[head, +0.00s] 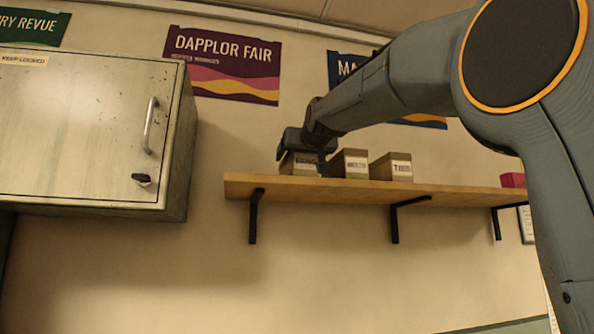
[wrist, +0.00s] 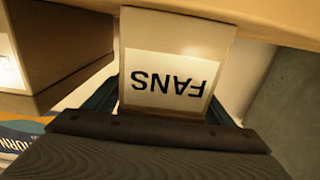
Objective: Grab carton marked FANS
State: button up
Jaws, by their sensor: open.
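The carton marked FANS (wrist: 180,30) shows upside down in the wrist view, its white label facing me. My gripper (wrist: 166,100) is open, with one dark finger on each side of this carton; I cannot tell whether they touch it. In the head view my gripper (head: 300,146) is at the leftmost carton (head: 299,166) on the shelf, hiding its top. That carton's label is too small and dim to read there, but its place fits the FANS carton.
The wooden shelf (head: 440,192) also holds a middle carton (head: 350,156) and a right carton (head: 395,162) close by, plus a red item (head: 513,180) far right. The neighbouring carton shows in the wrist view (wrist: 50,45). A metal cabinet (head: 90,125) hangs left of the shelf.

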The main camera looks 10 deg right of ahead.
jog(key=shift+c, duration=0.6)
jog(key=c, duration=1.1)
jog(key=shift+c, duration=0.6)
jog(key=shift+r, duration=0.1)
